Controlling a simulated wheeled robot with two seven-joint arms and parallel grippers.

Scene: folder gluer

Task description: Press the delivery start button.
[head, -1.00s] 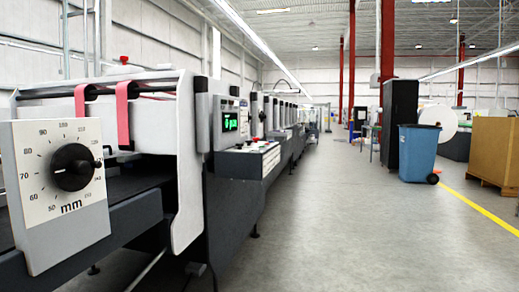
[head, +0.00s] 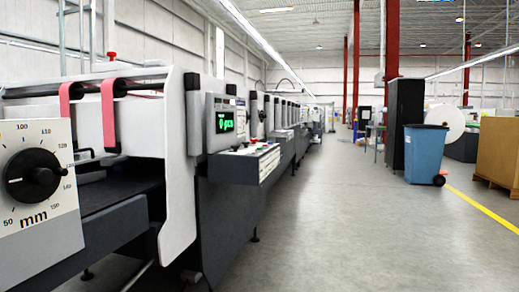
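The long folder gluer (head: 235,200) runs along the left side and away from me. Its control panel (head: 246,163) sticks out from the machine's side, with a row of small buttons on its sloped top. The buttons are too small to tell which one is the delivery start button. A display (head: 224,121) with green characters stands just above and left of the panel. Neither of my grippers is in view.
A dial plate marked mm (head: 38,182) is close at the left. The grey floor (head: 330,220) right of the machine is clear. A blue bin (head: 424,150), a black cabinet (head: 405,112) and a brown box (head: 498,148) stand at the right, beside a yellow floor line (head: 480,208).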

